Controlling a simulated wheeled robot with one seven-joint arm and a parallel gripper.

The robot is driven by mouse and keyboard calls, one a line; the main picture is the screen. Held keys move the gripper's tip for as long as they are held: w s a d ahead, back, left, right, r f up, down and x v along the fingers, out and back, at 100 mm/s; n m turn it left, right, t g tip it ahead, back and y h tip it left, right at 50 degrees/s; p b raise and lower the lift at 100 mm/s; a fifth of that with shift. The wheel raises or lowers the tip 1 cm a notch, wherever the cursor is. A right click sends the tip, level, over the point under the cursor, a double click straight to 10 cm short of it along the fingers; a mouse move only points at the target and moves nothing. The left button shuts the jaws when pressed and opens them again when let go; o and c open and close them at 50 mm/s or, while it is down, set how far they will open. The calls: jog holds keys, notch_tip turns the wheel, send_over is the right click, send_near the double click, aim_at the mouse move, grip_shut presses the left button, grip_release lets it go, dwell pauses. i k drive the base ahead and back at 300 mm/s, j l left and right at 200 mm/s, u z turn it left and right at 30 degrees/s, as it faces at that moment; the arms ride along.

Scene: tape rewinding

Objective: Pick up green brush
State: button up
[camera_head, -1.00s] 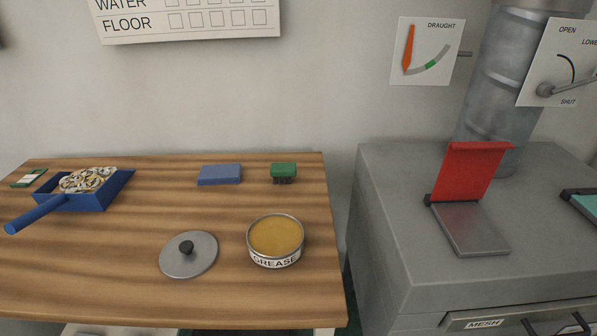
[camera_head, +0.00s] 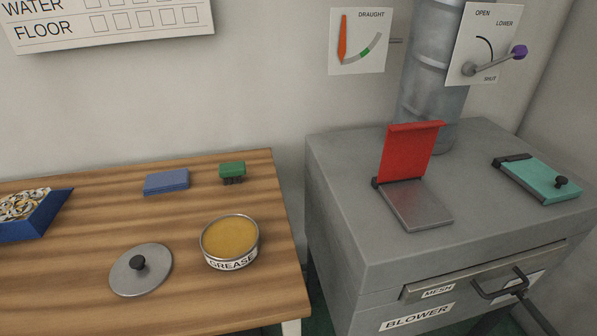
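The green brush (camera_head: 232,170) sits on the wooden table near its back right corner. Its block is green on top, with dark bristles below, facing down onto the table. A blue block (camera_head: 166,182) lies just left of it, apart from it. My gripper does not show in the camera view.
An open grease tin (camera_head: 230,240) stands in front of the brush, with a round grey lid (camera_head: 141,270) beside it. A blue pan (camera_head: 38,222) of shells or scraps is at the left. A grey blower cabinet (camera_head: 345,205) with a raised red flap (camera_head: 410,152) stands right, across a narrow gap.

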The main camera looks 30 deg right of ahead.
aim_at(238, 169)
jog(key=j+z, duration=0.4)
jog(key=j, duration=1.15)
jog(key=j+z, duration=0.35)
jog(key=j, duration=1.15)
